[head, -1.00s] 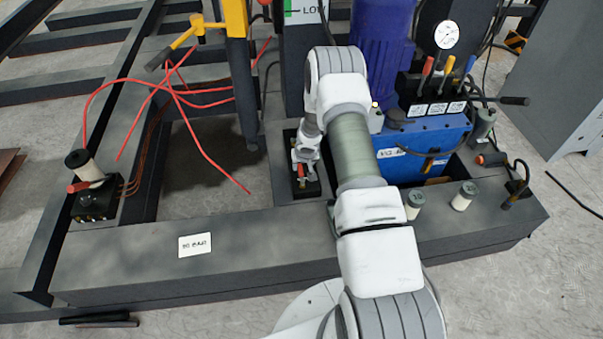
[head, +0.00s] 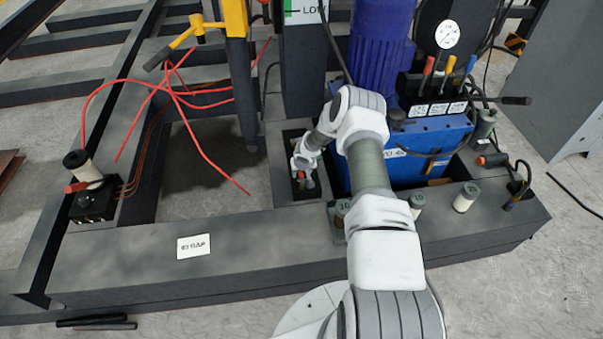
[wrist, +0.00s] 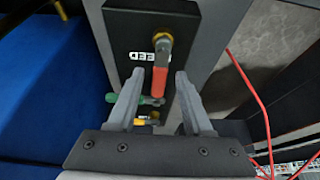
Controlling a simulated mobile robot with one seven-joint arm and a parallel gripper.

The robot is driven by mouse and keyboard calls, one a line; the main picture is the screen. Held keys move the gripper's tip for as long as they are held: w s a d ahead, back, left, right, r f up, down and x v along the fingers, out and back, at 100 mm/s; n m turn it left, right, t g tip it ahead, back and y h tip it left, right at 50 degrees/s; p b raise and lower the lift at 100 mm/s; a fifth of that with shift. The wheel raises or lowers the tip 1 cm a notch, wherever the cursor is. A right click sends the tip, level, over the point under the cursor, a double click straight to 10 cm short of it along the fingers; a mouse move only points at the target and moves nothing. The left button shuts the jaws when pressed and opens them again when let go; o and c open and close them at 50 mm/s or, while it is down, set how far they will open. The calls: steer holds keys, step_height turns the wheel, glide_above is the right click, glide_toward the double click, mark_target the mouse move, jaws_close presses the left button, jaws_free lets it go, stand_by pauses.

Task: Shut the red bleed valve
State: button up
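The red bleed valve has a red lever (wrist: 160,78) on a brass stem (wrist: 162,45), on a dark block (wrist: 135,28) partly lettered "EED". In the wrist view the lever points down the picture, toward my gripper. My gripper (wrist: 160,74) is open, with one finger on each side of the lever and a gap on both sides. In the head view my gripper (head: 303,176) is small and low in a recess; fine contact there cannot be told.
The recess lies beside a blue tank (head: 425,150) with several levers on top. Another red-handled valve (head: 77,187) sits on a black block at the far left. Red hoses (head: 205,145) hang left of the yellow post. Small cylinders (head: 466,197) stand on the front beam.

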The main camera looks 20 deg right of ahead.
jaws_close()
stand_by(1.2)
